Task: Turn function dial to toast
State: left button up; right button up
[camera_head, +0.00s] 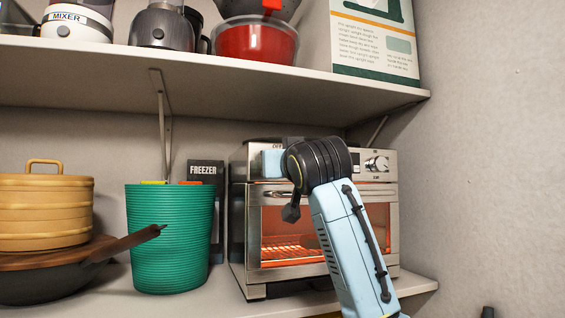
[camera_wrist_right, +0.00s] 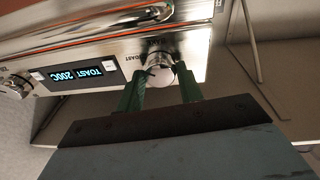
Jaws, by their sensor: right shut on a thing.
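The toaster oven (camera_head: 325,272) stands on the lower shelf, its inside glowing orange. My right arm crosses in front of it and hides the left part of its control panel in the head view. In the right wrist view, which is upside down, my right gripper (camera_wrist_right: 160,84) has its green fingers on either side of the round silver function dial (camera_wrist_right: 160,66) and is shut on it. A TOAST label shows beside the dial. The display (camera_wrist_right: 76,76) reads TOAST 200C. My left gripper is not in view.
A second silver dial (camera_head: 377,164) sits at the panel's right end. Left of the oven stand a green ribbed bin (camera_head: 170,240), a dark FREEZER box (camera_head: 206,172), and a pan (camera_head: 40,283) with stacked yellow containers (camera_head: 45,210). An upper shelf (camera_head: 230,72) overhangs the oven closely.

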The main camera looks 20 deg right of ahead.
jog(key=o, duration=1)
jog(key=s+b, duration=0.1)
jog(key=s, duration=0.3)
jog(key=s+f+b, duration=0.1)
jog(key=s+b, duration=0.1)
jog(key=s, duration=0.3)
jog(key=s+b, duration=0.1)
jog(key=s, duration=0.3)
jog(key=shift+s+a+f+b, duration=0.2)
jog(key=shift+f+b, duration=0.05)
jog(key=shift+b, duration=0.05)
